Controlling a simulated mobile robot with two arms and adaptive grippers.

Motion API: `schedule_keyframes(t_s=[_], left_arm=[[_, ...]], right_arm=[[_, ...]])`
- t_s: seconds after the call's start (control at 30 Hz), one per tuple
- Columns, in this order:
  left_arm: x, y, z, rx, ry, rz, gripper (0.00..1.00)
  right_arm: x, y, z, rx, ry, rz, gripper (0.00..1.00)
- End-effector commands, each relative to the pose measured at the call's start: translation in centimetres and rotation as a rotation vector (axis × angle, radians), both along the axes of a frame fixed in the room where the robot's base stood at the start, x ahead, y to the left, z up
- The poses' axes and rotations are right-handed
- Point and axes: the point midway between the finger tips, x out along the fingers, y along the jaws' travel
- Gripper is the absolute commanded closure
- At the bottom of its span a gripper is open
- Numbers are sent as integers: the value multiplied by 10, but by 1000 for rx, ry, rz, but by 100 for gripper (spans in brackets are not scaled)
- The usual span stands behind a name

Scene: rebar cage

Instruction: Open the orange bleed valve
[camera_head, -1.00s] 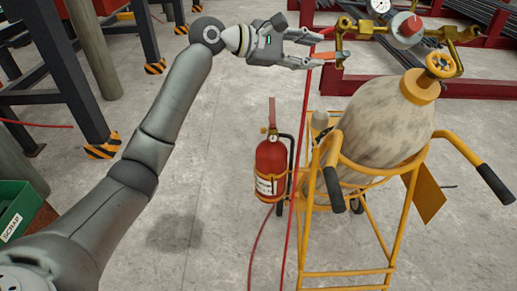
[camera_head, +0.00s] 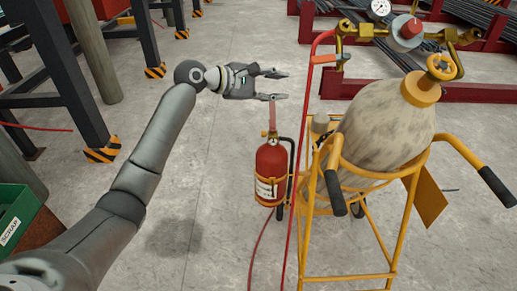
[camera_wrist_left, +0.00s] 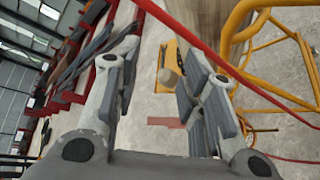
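The orange bleed valve handle (camera_head: 326,58) sits on the left end of the brass fittings above the tank, beside the red hose. It points left in the head view. My left gripper (camera_head: 281,86) is open and empty, to the left of the handle and a little lower in the picture, apart from it. In the left wrist view the two fingers (camera_wrist_left: 160,58) stand wide apart with nothing between them. I cannot make out the orange handle there. My right gripper is not in view.
A mottled tank (camera_head: 386,125) with a yellow handwheel (camera_head: 442,67) stands in a yellow cart (camera_head: 345,272). A red extinguisher (camera_head: 271,172) is below my left gripper. A red hose (camera_head: 304,120) runs down beside the cart.

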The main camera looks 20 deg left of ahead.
Motion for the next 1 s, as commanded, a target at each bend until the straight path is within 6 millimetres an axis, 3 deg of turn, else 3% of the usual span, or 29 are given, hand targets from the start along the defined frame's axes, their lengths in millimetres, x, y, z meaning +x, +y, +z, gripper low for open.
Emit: schedule_keyframes(t_s=[0.5,1.0], left_arm=[[17,21,-102,148,6,63,62],[11,39,-199,313,20,86,62]], right_arm=[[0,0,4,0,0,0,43],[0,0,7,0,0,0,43]])
